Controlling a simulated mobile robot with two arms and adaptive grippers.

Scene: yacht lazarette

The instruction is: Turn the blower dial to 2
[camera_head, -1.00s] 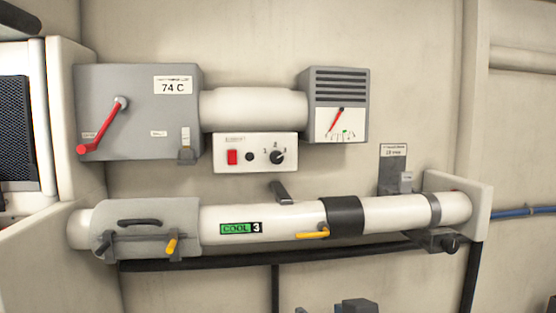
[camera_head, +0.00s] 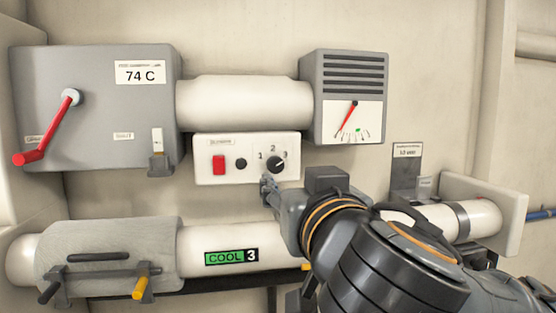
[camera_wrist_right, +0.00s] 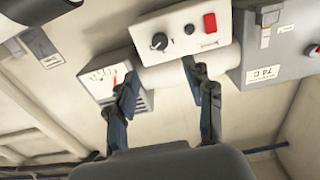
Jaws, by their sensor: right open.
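The blower dial (camera_head: 277,165) is a round black knob on a white control panel (camera_head: 205,143), with a 1 at its left and a 2 above it. Its light mark seems to point to the upper right, toward the 3. The dial also shows in the right wrist view (camera_wrist_right: 159,41), where the panel appears upside down. My right gripper (camera_head: 268,188) is just below the dial in the head view. In the wrist view its two fingers (camera_wrist_right: 161,72) are spread and empty, apart from the dial. My left gripper is out of view.
A red switch (camera_head: 218,165) and a small black knob (camera_head: 241,163) share the panel. A grey box with a red lever (camera_head: 50,125) is at left, a gauge box (camera_head: 347,90) at right. A white pipe (camera_head: 192,252) runs below, labelled COOL 3.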

